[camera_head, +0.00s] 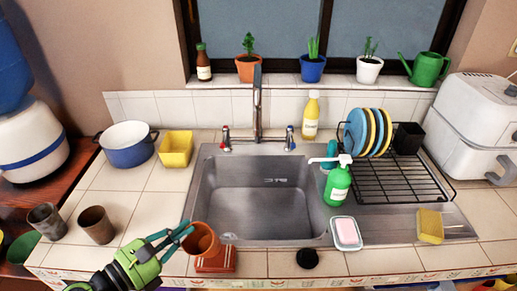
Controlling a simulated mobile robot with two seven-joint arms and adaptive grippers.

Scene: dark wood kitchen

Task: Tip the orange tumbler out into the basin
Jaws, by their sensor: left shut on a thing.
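The orange tumbler (201,240) is at the front left corner of the metal basin (258,205). It looks tilted, with its rim towards the right. My left gripper (181,234) reaches in from the lower left and is shut on the tumbler's left side. A small pale, clear patch (229,237) shows just right of the tumbler at the basin's front edge; I cannot tell if it is liquid. The basin floor looks bare. The tumbler's contents are hidden. My right gripper is not in view.
An orange-red block (217,262) sits directly below the tumbler. Two brown cups (97,225) stand at left.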

